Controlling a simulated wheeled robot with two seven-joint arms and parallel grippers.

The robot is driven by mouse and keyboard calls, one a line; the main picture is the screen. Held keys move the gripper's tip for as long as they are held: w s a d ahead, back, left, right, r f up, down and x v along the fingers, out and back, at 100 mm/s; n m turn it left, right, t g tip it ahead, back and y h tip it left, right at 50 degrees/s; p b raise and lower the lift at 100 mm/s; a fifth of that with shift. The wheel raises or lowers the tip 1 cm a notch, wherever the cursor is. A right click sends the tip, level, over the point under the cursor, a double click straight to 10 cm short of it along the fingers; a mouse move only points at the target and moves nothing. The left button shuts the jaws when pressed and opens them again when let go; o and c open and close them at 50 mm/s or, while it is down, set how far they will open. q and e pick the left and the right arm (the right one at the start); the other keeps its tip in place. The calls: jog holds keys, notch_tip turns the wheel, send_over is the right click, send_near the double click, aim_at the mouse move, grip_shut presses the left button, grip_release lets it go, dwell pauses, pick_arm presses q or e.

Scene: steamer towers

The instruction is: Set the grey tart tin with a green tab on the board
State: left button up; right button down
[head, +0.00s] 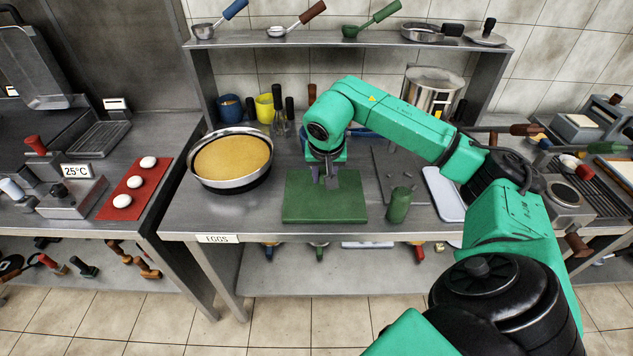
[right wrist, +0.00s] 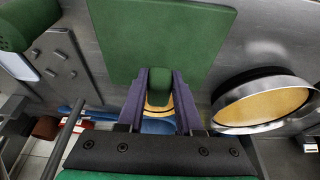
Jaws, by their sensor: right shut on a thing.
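The green board (head: 345,208) lies flat on the middle table; it also fills the top of the right wrist view (right wrist: 150,30). My right gripper (head: 326,182) is low by the back part of the board. In the right wrist view my right gripper (right wrist: 160,78) is shut on a green tab (right wrist: 160,82) between its two fingers. A tan, curved patch shows below the tab. The tin's grey body cannot be made out in either view, and I cannot tell whether it touches the board. My left gripper is not in view.
A large metal pan with a tan filling (head: 233,160) stands left of the board. A green cylinder (head: 399,205) and a grey slab (head: 398,170) are to its right, with a white tray (head: 443,195) beyond. A shelf with ladles (head: 350,38) spans the back.

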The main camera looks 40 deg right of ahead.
jog(key=s, duration=0.1)
jog(key=b, duration=0.4)
send_over(324, 202)
jog(key=s, duration=0.1)
jog(key=f, duration=0.4)
jog(key=shift+s+a+f, duration=0.1)
jog(key=shift+a+f, duration=0.2)
jog(key=shift+a, duration=0.1)
jog(key=shift+f, duration=0.65)
pick_arm(q)
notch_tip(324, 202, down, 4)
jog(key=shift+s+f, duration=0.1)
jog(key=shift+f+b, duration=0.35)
jog(key=shift+b, duration=0.15)
pick_arm(e)
jog(key=shift+f, duration=0.5)
jog(key=c, duration=0.5)
grip_release()
